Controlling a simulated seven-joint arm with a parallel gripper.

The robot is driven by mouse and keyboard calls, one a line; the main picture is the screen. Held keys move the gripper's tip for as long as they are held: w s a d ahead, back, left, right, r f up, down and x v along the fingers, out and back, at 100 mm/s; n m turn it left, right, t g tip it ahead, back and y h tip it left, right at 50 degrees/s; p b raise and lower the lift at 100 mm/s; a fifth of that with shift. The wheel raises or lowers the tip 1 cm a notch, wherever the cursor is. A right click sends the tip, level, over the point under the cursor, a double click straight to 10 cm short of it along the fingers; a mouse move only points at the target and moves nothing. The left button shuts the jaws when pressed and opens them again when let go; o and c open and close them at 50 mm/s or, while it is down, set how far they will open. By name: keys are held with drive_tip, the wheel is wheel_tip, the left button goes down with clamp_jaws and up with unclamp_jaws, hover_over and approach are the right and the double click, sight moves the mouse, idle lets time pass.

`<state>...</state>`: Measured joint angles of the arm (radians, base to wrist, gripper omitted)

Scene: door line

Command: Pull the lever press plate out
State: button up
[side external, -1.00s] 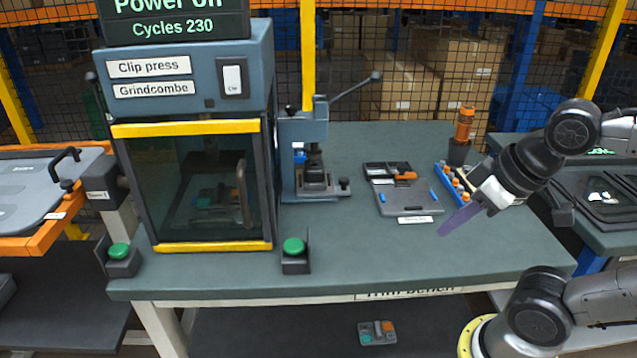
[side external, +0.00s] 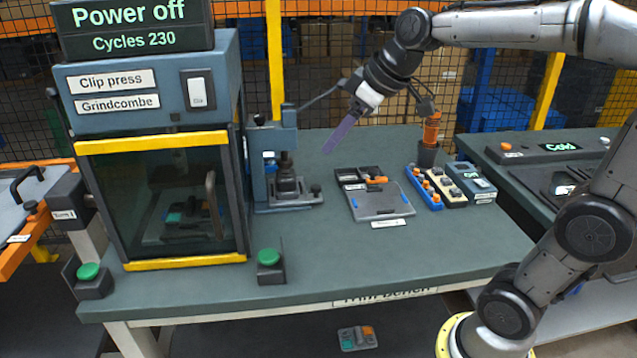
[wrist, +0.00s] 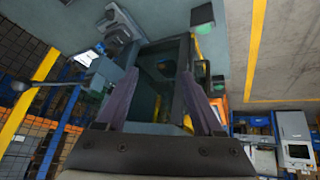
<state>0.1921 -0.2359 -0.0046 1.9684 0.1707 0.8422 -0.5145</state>
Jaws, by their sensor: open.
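The lever press (side external: 260,165) is a small blue-grey press beside the clip press cabinet, with a long lever (side external: 325,95) angling up right, partly behind my gripper. Its plate (side external: 292,202) lies at its foot, a dark flat piece with a black knob (side external: 316,189) at the right end. A dark fixture sits over the plate's middle. My gripper (side external: 328,150) is open and empty, its purple fingers pointing down left, above the bench and to the right of the press. In the wrist view the fingers are spread apart (wrist: 158,90), and the press seems to show at upper left (wrist: 118,25).
The clip press cabinet (side external: 150,160) stands left, its display reading "Power off". Green buttons (side external: 269,257) sit along the bench front. A grey tray (side external: 380,203), a blue rack (side external: 424,188) and an orange-topped holder (side external: 430,150) stand right.

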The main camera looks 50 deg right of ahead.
drive_tip(key=w+d+f+m, duration=0.1)
drive_tip(key=w+d+f, duration=0.3)
drive_tip(key=w+d, duration=0.55)
drive_tip(key=m+g, duration=0.2)
approach(317, 187)
drive_tip(key=x, duration=0.8)
drive_tip(key=shift+w, duration=0.1)
clamp_jaws()
idle(0.5)
